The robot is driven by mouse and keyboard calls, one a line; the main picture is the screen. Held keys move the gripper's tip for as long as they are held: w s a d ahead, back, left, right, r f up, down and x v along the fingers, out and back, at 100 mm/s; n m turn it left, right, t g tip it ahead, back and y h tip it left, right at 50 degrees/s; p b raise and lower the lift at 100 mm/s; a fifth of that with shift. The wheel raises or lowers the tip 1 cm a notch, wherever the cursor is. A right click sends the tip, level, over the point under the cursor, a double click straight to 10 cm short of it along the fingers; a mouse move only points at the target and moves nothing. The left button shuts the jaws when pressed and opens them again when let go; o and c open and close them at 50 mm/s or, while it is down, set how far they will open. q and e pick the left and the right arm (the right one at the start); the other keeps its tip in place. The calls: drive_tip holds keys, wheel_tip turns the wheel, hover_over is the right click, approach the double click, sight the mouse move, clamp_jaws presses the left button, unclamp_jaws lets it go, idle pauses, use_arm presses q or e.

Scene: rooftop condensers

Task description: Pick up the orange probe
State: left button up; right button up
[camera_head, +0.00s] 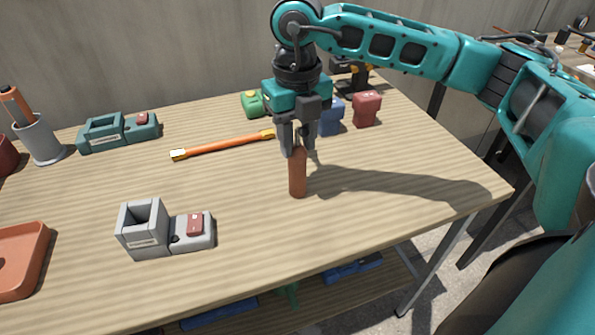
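An upright orange-brown cylinder (298,178), which looks like the orange probe, is near the middle of the wooden table (260,265). My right gripper (299,150) points straight down over it, with its fingers on either side of the cylinder's top. I cannot tell whether the fingers press on it or stand slightly apart. The cylinder's lower end appears at the table top; its upper end is partly hidden by the fingers. My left gripper is not in view.
A grey two-part fixture (143,226) stands front left of the cylinder. An orange rod with yellow ends (225,145) lies behind. A teal fixture (103,133), a grey cup (40,140), an orange tray (35,255) and red (367,108), blue (331,119) and green (252,104) items stand around.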

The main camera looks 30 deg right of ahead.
clamp_jaws()
idle(0.3)
drive_tip(key=shift+r, duration=0.15)
